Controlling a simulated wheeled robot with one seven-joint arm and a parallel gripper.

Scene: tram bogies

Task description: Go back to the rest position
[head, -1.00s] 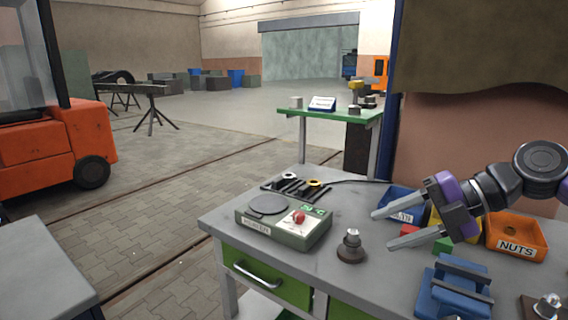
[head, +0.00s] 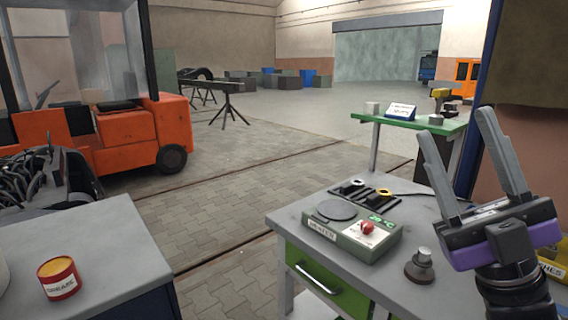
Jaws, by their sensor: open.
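My gripper (head: 467,158) is at the right in the head view, its two grey fingers spread wide and pointing up. Nothing is between the fingers. It is raised in front of the grey workbench (head: 310,205) and apart from it. My wrist hides the bench's right part. The heater box (head: 352,232), with a round plate and a red knob, stands on the bench to the left of my gripper. A metal part with a round dark base (head: 420,268) stands on the bench just left of my wrist.
A grey table (head: 110,250) at lower left holds a red tin (head: 58,278). An orange forklift (head: 120,140) stands behind it. A green-topped table (head: 400,122) is beyond the bench. A yellow bin (head: 552,267) shows at the right edge. Paved floor (head: 210,230) is clear between the tables.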

